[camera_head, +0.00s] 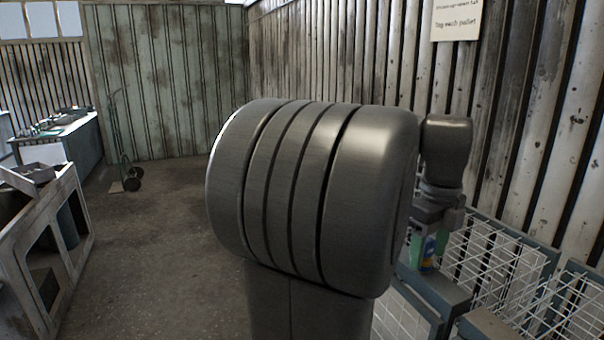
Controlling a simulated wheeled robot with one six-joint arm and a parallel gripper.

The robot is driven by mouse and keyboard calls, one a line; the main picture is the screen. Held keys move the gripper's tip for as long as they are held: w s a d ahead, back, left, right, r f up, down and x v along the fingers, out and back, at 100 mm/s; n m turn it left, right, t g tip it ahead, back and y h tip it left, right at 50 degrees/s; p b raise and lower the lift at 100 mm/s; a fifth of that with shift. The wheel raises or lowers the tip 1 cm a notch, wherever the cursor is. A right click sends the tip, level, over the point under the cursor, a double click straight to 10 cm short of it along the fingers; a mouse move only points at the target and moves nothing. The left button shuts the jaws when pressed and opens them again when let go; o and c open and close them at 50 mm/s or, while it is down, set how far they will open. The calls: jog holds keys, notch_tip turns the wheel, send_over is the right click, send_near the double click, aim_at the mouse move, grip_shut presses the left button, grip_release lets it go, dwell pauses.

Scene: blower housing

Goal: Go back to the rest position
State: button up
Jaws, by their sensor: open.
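The large dark grey ribbed body across the middle is part of my own arm and blocks much of the view. My gripper (432,226) hangs at the end of the arm, at the right behind this body. It points down and is open. A small green and blue thing (428,250) shows just below it. I cannot tell whether they touch, and its lower part and left side are partly hidden.
Grey-framed white wire-mesh crates (492,268) stand at the lower right by the corrugated wall. A wooden cabinet (45,250) is at the left, a bench (75,145) behind it. A hand truck (122,150) stands near the back wall. The floor (160,230) between is clear.

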dwell(0.5)
jog(key=shift+m, duration=0.7)
notch_tip(320, 180, up, 14)
notch_tip(320, 180, down, 14)
jog(key=shift+f, duration=0.1)
jog(key=n, duration=0.3)
jog(key=shift+n, duration=0.3)
jog(key=n, duration=0.4)
jog(key=shift+w+d+n, duration=0.15)
jog(key=shift+n, duration=0.25)
jog(key=n+b, duration=0.2)
jog(key=n, duration=0.2)
jog(key=shift+w+n, duration=0.15)
jog(key=shift+n, duration=0.15)
jog(key=n+b, duration=0.2)
jog(key=n, duration=0.1)
jog(key=shift+w, duration=0.15)
jog(key=shift+n, duration=0.7)
